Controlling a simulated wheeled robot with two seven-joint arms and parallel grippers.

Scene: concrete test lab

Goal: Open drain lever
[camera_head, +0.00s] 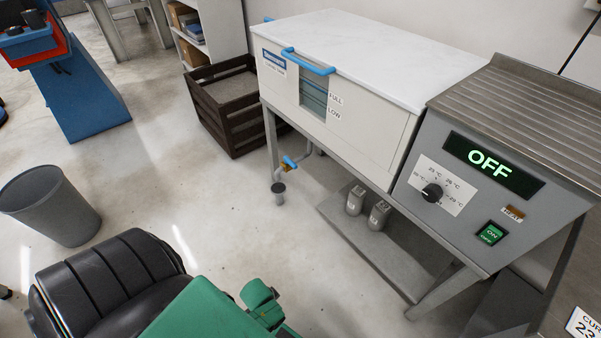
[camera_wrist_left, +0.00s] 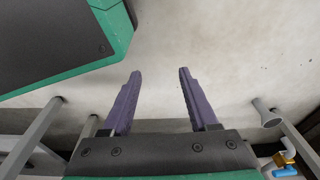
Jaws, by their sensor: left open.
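The drain lever (camera_head: 290,162) is a small blue handle on a brass valve, in a grey drain pipe (camera_head: 278,187) below the left end of a white tank (camera_head: 340,119). The pipe's end hangs over the floor. In the left wrist view the blue lever (camera_wrist_left: 286,172) and brass valve (camera_wrist_left: 286,157) show at the lower right corner, partly cut off. The pipe end (camera_wrist_left: 269,117) is above them. My left gripper (camera_wrist_left: 160,70) is open and empty, with purple fingers apart, to the left of the valve and not touching it. In the head view its fingers are not visible. My right gripper is in neither view.
Steel legs and a low shelf (camera_head: 372,244) with metal weights (camera_head: 379,214) stand under the tank. A control box (camera_head: 490,170) reading OFF is at right. A brown crate (camera_head: 233,105) stands behind the pipe, a grey bin (camera_head: 52,205) at left. Floor before the pipe is clear.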

